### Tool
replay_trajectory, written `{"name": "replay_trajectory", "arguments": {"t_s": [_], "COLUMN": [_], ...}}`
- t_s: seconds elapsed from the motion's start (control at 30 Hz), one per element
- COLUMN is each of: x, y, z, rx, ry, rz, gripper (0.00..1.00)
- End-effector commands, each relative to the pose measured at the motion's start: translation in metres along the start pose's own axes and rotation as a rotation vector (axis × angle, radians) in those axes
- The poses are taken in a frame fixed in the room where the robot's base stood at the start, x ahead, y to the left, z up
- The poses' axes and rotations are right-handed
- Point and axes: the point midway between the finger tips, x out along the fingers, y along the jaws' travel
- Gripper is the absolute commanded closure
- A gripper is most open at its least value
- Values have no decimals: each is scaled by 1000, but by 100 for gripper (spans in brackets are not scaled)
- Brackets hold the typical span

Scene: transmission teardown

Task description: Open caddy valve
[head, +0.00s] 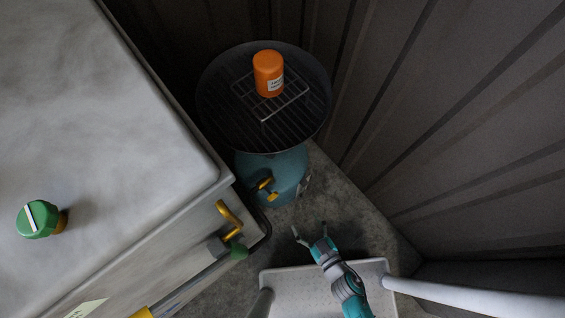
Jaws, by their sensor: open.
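The caddy is a teal, tank-like body (285,166) under a wide round dark pan (207,101), standing in the corner. A small valve with a yellow lever (264,184) sits low on the caddy's front left. The lever is small in this view, and I cannot tell its exact setting. My gripper (309,231) is open and empty, below and to the right of the valve, clearly apart from it. Its fingers point up and left in the picture.
A wire rack (294,103) in the pan bears an orange can (268,74). A large grey case (110,110) fills the left, with a green cap (38,219), yellow handle (229,216) and green knob (238,252). Ribbed walls (440,110) close the right. Bare floor (335,205) lies between.

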Motion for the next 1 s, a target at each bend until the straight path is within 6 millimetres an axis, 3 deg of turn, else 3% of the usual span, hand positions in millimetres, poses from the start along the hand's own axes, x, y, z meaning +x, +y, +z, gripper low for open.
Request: {"name": "replay_trajectory", "arguments": {"t_s": [0.03,0.1,0.33,0.57,1.0], "x": [20,40,79,96,164], "y": [-3,-9,-21,-25,-37], "z": [10,25,52,56,61], "rx": [-9,-17,-30,-32,-32], "ry": [-8,-26,-69,-76,-76], "rz": [-31,-72,-154,-170,-168], "gripper": [28,28,28,28,28]}}
